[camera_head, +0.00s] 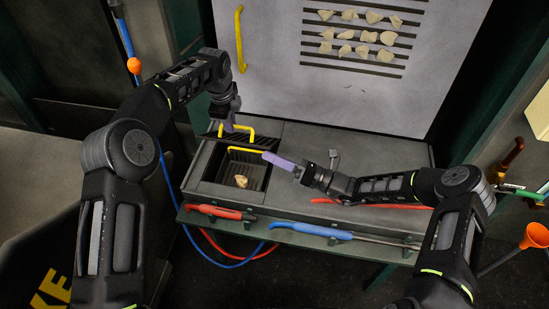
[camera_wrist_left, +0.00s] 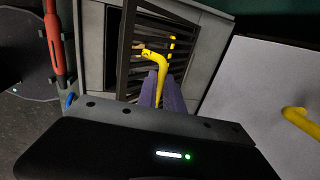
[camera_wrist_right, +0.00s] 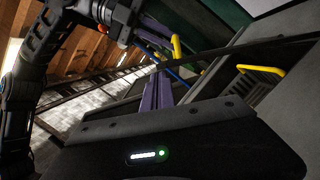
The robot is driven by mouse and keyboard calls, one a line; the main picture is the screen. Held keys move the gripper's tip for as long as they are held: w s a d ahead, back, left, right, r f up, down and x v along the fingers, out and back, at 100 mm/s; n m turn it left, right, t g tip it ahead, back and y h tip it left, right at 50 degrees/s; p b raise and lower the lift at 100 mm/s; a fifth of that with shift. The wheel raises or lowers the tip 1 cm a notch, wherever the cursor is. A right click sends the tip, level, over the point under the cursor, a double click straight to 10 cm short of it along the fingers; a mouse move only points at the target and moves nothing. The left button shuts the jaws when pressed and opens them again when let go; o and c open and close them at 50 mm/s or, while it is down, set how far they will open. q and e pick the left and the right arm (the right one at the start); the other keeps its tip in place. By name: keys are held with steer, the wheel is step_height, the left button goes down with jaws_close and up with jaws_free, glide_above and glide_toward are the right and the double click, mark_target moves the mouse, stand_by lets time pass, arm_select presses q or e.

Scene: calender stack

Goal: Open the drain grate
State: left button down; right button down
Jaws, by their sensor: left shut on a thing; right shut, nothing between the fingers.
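The dark slatted drain grate (camera_wrist_left: 137,30) stands tilted up at the back of the open drain box (camera_head: 202,186). My left gripper (camera_head: 231,125) is shut on a yellow handle of the grate; this yellow handle (camera_wrist_left: 158,72) shows between its purple fingers in the left wrist view. A second yellow handle (camera_head: 230,149) shows lower, at the back of the opening; which part carries it I cannot tell. A tan chunk (camera_head: 241,181) lies inside the box. My right gripper (camera_head: 268,157) is shut and empty, its purple fingertips beside the lower handle and above the box's right side.
A red-handled tool (camera_head: 220,212) and a blue-handled tool (camera_head: 312,230) hang along the front edge. A pale panel (camera_head: 275,75) with a yellow handle (camera_head: 239,38) and several tan chunks stands behind. An orange funnel (camera_head: 536,236) is at the right.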

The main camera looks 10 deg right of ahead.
arm_select(q)
steer(key=shift+d+f, duration=0.1)
steer(key=shift+f, duration=0.15)
arm_select(e)
steer(key=shift+w+d+r, duration=0.2)
steer(key=shift+w+r, duration=0.3)
steer(key=shift+r, duration=0.1)
arm_select(q)
steer(key=c, duration=1.5)
jaws_free()
steer(key=shift+s, duration=0.1)
steer(key=shift+r, duration=0.45)
step_height(320, 180, up, 11)
steer(key=s, duration=0.2)
steer(key=shift+a, duration=0.4)
arm_select(e)
steer(key=shift+f, duration=0.1)
arm_select(q)
steer(key=shift+r, duration=0.1)
